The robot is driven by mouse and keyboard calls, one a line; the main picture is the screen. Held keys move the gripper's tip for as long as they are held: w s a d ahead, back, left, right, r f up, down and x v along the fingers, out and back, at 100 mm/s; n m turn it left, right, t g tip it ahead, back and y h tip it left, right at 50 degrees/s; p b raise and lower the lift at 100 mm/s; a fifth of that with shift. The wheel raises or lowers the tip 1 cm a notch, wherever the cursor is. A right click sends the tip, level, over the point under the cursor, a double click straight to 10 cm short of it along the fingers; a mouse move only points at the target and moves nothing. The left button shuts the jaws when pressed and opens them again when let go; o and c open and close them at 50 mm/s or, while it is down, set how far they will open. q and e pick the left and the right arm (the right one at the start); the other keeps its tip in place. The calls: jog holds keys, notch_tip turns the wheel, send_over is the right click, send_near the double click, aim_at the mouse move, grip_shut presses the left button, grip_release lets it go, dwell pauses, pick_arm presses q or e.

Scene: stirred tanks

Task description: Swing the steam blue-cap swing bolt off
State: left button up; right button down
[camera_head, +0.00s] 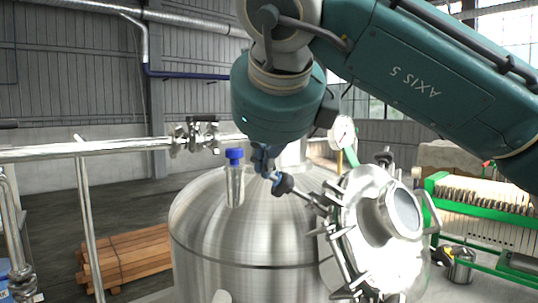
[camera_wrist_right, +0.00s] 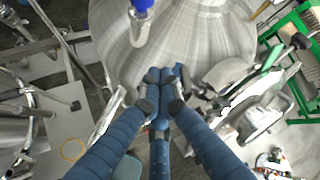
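A round steel manway (camera_head: 385,225) with several swing bolts around its rim stands at the front right of the steel tank. My left gripper is out of view.
A steel tube with a blue cap (camera_head: 234,156) stands upright on the tank top (camera_head: 200,215), left of my gripper. A gauge (camera_head: 342,130) is behind the manway.

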jog(key=shift+w+a+f, duration=0.1)
jog(key=shift+f, duration=0.25)
jog(key=c, duration=1.9)
grip_release()
jog(key=shift+o, duration=0.2)
jog(key=shift+w+a+f, duration=0.1)
jog(key=shift+w, duration=0.35)
jog(key=v, duration=1.2)
jog(key=shift+w+a, duration=0.1)
